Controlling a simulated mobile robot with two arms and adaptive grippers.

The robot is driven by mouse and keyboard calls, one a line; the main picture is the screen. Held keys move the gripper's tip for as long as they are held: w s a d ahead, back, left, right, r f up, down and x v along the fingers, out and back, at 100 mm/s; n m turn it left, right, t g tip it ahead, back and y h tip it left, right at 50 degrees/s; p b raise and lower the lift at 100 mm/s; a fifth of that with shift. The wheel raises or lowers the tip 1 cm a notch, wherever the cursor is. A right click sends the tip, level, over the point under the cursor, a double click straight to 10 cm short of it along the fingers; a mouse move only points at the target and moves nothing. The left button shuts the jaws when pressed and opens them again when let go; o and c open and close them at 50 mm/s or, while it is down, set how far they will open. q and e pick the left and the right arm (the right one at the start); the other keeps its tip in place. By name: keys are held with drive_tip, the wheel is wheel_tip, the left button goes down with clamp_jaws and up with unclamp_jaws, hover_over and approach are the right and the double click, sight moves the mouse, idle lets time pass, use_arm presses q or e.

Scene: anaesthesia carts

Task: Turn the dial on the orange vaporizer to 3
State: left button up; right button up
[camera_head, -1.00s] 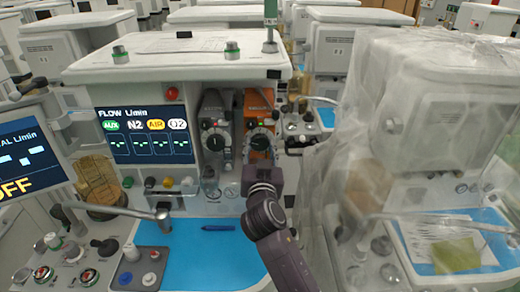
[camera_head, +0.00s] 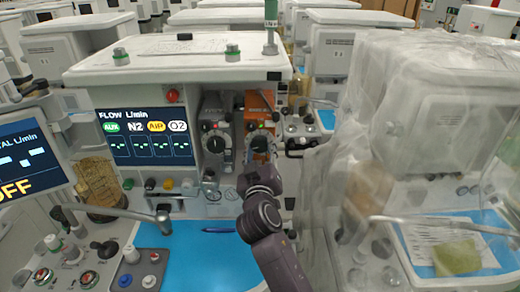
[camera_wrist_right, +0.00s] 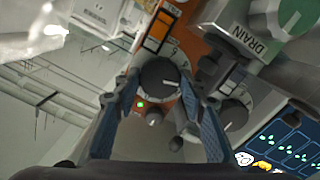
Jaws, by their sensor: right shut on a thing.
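The orange vaporizer (camera_head: 260,103) stands at the right end of the machine's front, beside a grey vaporizer (camera_head: 216,110). Its round dark dial (camera_head: 260,141) faces me. In the right wrist view the dial (camera_wrist_right: 158,76) sits between the two fingers of my right gripper (camera_wrist_right: 160,88), which is shut on it. White marks show at the dial's rim, but the numbers are too small to read. In the head view my right gripper reaches up from below to the dial, its fingertips hard to make out. My left gripper is not in view.
A plastic-draped cart (camera_head: 420,130) stands close to the right of my arm. A blue work surface (camera_head: 190,252) with a pen (camera_head: 218,230) lies below. The flow screen (camera_head: 147,134) is to the left. In the wrist view, a grey dial (camera_wrist_right: 232,108) is close to my right finger.

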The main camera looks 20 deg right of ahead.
idle(0.4)
drive_tip(key=o, duration=0.9)
